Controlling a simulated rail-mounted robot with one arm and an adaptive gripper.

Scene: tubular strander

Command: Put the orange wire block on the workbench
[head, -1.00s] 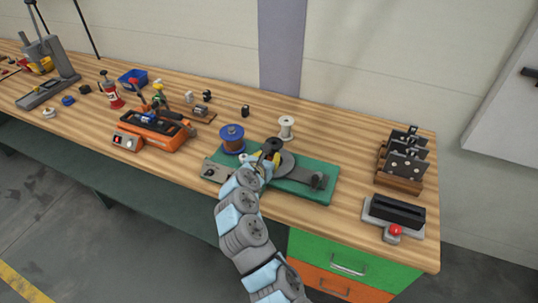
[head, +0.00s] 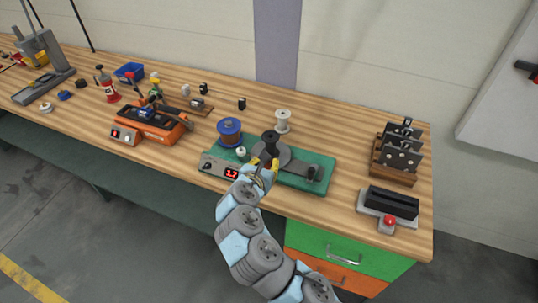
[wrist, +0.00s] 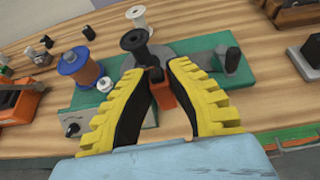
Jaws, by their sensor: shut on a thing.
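My gripper (head: 265,165) is shut on the orange wire block (wrist: 162,92). In the wrist view, the block shows as a small orange body with a dark top between the yellow fingertips. In the head view, the fingers and my arm largely hide it. My gripper is over the front part of a green-based machine (head: 312,186), in front of its black spool. I cannot tell how high the block is above the machine. The wooden workbench (head: 345,128) runs along the wall.
A blue-flanged copper spool (head: 230,132) and a pale spool (head: 283,121) stand near the machine. An orange device (head: 150,125) is to the left. A black block with a red button (head: 389,206) and a plate rack (head: 397,157) stand right. Bare wood lies behind the machine.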

